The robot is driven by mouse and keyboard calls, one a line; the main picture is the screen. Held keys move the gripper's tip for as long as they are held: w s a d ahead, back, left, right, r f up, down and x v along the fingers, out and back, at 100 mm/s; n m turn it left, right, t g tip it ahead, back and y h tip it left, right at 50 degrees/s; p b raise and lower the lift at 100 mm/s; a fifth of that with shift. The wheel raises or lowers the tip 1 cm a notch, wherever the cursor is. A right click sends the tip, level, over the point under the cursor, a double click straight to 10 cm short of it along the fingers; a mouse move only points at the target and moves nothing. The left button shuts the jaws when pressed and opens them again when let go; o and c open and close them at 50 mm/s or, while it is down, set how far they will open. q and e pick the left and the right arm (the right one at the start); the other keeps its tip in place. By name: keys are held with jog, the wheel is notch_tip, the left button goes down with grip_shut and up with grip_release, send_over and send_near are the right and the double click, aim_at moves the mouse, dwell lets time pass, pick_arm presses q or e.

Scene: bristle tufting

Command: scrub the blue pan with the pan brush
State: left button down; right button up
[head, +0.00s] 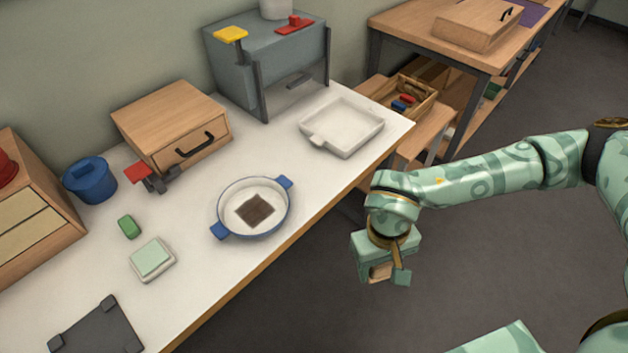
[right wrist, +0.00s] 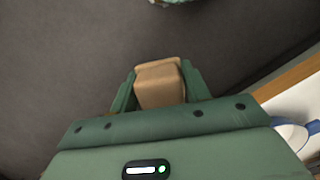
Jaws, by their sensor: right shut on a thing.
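The blue pan (head: 275,207) sits on the white worktop, with blue handles, a pale inside and a dark brown square patch on its floor. Part of it also shows at the right edge of the right wrist view (right wrist: 290,133). My right gripper (head: 384,277) is beyond the worktop's front edge, to the right of the pan and apart from it. It is shut on a tan, wood-coloured block (right wrist: 160,84), which looks like the pan brush. No bristles can be made out. My left gripper is not in view.
A white tray (head: 341,147) stands behind the pan to the right. A green block (head: 129,227), a pale green pad on a white base (head: 152,259), a blue pot (head: 89,182) and a wooden drawer box (head: 172,125) stand to the left. The worktop in front of the pan is clear.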

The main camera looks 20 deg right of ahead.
jog(key=w+a+r, duration=0.1)
jog(key=w+a, duration=0.1)
jog(key=a, duration=0.2)
notch_tip(320, 180, up, 5)
jog(key=n+t+h, duration=0.1)
jog(key=n+t, duration=0.2)
jog(key=n, duration=2.4)
send_over(263, 202)
jog(key=shift+s+a+f, duration=0.15)
jog(key=shift+f, duration=1.65)
jog(key=shift+s+a+f, duration=0.15)
jog(key=shift+f, duration=1.65)
